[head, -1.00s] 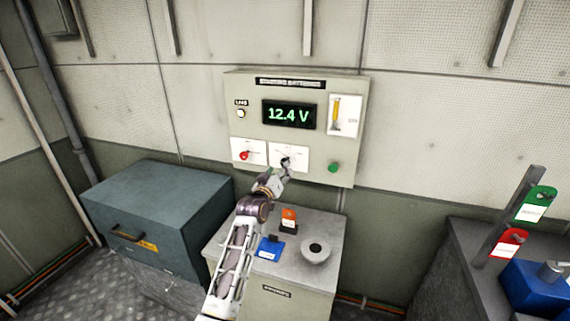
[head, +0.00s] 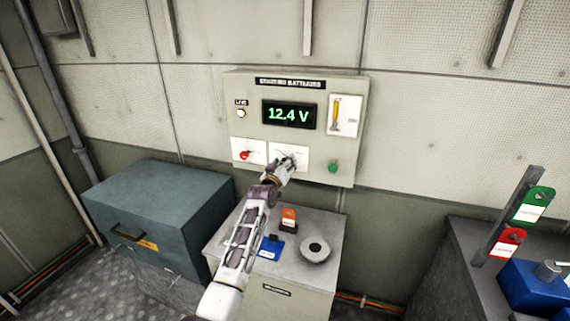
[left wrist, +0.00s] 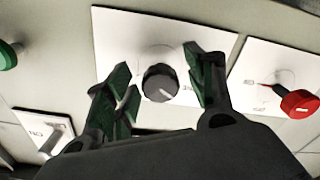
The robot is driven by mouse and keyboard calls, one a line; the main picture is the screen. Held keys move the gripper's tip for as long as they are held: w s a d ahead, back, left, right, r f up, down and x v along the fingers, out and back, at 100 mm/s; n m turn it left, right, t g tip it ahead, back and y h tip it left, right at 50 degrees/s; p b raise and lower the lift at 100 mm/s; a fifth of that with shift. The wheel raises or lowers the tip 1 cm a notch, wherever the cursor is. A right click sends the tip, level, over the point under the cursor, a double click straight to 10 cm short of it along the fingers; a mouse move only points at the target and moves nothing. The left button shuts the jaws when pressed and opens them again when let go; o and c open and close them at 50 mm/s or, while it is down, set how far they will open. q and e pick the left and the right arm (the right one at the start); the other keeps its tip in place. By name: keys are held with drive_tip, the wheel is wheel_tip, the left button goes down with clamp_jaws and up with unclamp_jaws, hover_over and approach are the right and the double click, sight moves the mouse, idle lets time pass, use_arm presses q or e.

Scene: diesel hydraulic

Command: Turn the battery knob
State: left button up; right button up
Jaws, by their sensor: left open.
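The battery knob is a dark round knob (left wrist: 160,83) with a pale pointer line, on a white plate (left wrist: 130,30) in the left wrist view. In the head view the plate (head: 280,151) shows on the panel, and my gripper hides most of the knob. My left gripper (left wrist: 160,90) is open, with its green-padded fingers on either side of the knob. I cannot tell whether they touch it. In the head view my left gripper (head: 287,162) is at the plate. My right gripper is not in view.
The panel (head: 240,90) carries a display (head: 289,114) reading 12.4 V, a red knob (head: 245,155) to the left and a green button (head: 333,167) to the right. Below stands a cabinet (head: 325,225) with small items on top. A teal chest (head: 160,205) stands left.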

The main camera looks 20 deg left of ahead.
use_arm(q)
drive_tip(key=shift+w, duration=0.2)
drive_tip(key=c, duration=1)
drive_tip(key=shift+c, duration=0.2)
